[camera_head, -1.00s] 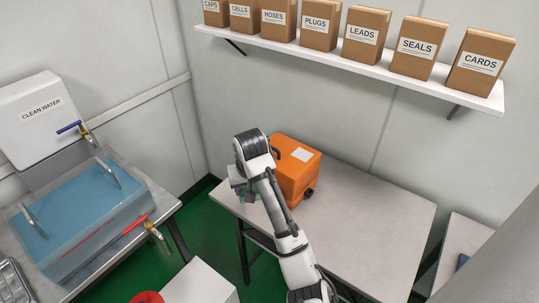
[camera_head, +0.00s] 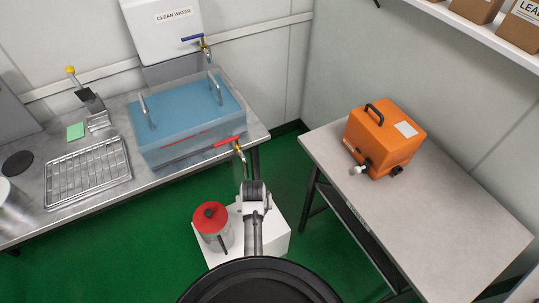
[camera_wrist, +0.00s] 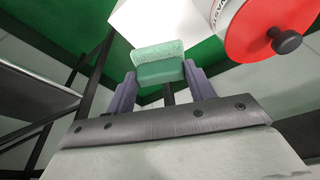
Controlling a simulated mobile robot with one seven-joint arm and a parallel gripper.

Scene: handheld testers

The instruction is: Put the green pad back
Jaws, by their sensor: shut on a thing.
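My gripper (camera_wrist: 158,88) is shut on a green pad (camera_wrist: 158,62), which sits between the two fingers in the wrist view. The pad is a small block with a paler, rough upper face. In the head view my arm reaches over the floor by the white block, and my gripper and the pad are hidden behind it. A flat pale green square (camera_head: 75,131) lies on the metal bench (camera_head: 125,206) at the left. I cannot tell whether it is a second pad or a marking.
A red-lidded pot (camera_head: 211,220) stands on a white block (camera_head: 273,236) close to my arm. A water-filled basin (camera_head: 190,145), a wire rack (camera_head: 88,174) and a dark disc (camera_head: 17,164) are on the bench. An orange case (camera_head: 383,141) stands on the right table (camera_head: 440,215).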

